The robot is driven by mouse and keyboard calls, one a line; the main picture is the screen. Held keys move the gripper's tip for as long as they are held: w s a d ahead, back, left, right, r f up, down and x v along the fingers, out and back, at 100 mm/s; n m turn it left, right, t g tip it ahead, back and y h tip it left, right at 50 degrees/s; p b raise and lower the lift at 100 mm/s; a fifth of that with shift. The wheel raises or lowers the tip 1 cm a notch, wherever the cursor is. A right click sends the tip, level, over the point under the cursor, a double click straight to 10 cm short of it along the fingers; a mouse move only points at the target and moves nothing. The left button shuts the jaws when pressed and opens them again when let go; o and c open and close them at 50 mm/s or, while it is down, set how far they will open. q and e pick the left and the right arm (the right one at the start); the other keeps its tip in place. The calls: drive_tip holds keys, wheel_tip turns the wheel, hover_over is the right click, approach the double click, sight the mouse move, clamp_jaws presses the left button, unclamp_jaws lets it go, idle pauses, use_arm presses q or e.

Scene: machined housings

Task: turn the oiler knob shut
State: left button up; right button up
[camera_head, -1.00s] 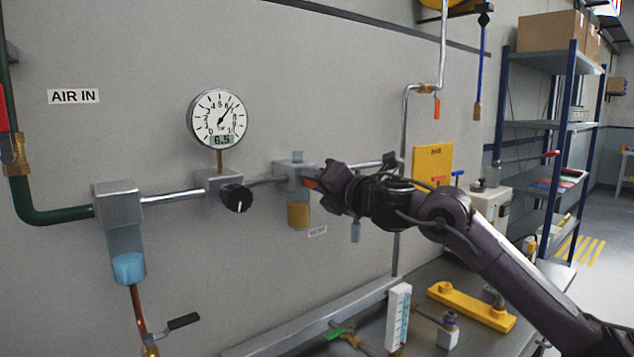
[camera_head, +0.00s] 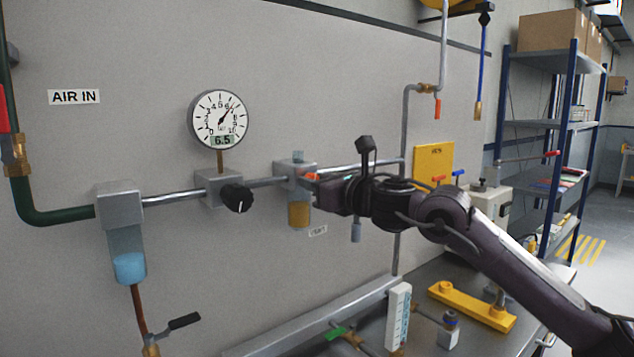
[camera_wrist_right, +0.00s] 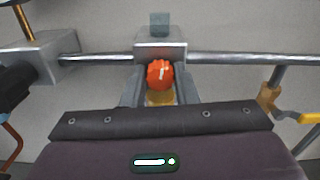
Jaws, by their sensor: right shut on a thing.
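The oiler (camera_head: 299,213) is a grey block on the air line with an amber bowl below it. Its knob (camera_wrist_right: 160,74) is orange-red with a white mark and faces the right wrist camera. In the right wrist view my right gripper (camera_wrist_right: 160,88) has one finger on each side of the knob and is shut on it. In the head view my right gripper (camera_head: 312,180) reaches the oiler from the right and covers most of the knob. My left gripper is in neither view.
A black regulator knob (camera_head: 237,198) sits left of the oiler, under a round gauge (camera_head: 218,120) reading 6.5. A filter with a blue bowl (camera_head: 129,267) hangs further left. A bench with a yellow bar (camera_head: 470,306) lies below my right arm.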

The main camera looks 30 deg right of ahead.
drive_tip(key=shift+f+n, duration=0.1)
drive_tip(key=shift+n, duration=0.9)
drive_tip(key=o, duration=1)
drive_tip(key=s+b, duration=0.1)
drive_tip(key=s, duration=0.1)
drive_tip(key=s+b, duration=0.2)
drive_tip(key=s, duration=0.1)
drive_tip(key=s+b, duration=0.2)
drive_tip(key=shift+s+d, duration=0.3)
drive_tip(key=shift+s, duration=0.1)
